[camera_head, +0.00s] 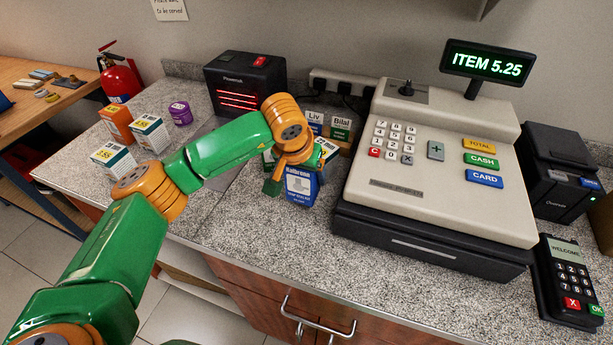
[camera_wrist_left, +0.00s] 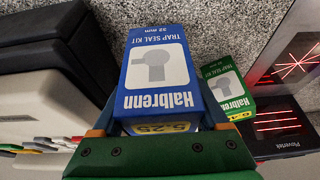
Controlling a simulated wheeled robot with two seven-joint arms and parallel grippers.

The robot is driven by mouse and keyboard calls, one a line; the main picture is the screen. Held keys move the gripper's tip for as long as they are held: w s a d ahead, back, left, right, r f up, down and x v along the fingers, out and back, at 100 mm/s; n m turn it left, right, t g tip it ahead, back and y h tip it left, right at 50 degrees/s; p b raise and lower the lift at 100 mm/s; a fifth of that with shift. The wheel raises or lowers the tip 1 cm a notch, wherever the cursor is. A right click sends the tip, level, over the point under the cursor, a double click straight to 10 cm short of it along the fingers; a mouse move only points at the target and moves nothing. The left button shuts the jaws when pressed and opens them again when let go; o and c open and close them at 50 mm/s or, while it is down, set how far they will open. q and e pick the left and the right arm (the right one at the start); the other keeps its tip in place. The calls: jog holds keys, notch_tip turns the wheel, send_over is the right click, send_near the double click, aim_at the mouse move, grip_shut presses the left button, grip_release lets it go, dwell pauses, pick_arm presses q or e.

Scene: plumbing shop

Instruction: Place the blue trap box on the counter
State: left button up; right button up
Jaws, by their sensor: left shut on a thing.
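The blue trap box (camera_head: 300,189), labelled Halbrenn, is at the middle of the counter (camera_head: 265,240), left of the cash register. In the left wrist view the blue box (camera_wrist_left: 160,70) sits between the two fingers of my left gripper (camera_wrist_left: 160,130), which is shut on it. In the head view my left gripper (camera_head: 290,175) is mostly hidden by my wrist and the box. The box is at or close above the counter top; I cannot tell if it touches. My right gripper is not in view.
A green Halbrenn box (camera_wrist_left: 228,90) stands beside the blue one. The cash register (camera_head: 440,160) is to the right, the black scanner (camera_head: 245,80) behind left. White-and-green boxes (camera_head: 113,160), an orange box (camera_head: 117,122) and a purple tub (camera_head: 181,113) stand at left. The front counter is clear.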

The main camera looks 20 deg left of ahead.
aim_at(307, 184)
pick_arm(q)
jog(key=f, duration=0.1)
jog(key=f+p, duration=0.2)
jog(key=shift+w+d+f, duration=0.1)
jog(key=shift+d+f, duration=0.15)
jog(key=shift+f, duration=0.4)
jog(key=o, duration=1.5)
jog(key=shift+r, duration=0.45)
jog(key=b+v, duration=0.3)
jog(key=v, duration=0.8)
jog(key=shift+r+b, duration=0.3)
jog(key=shift+s, duration=0.2)
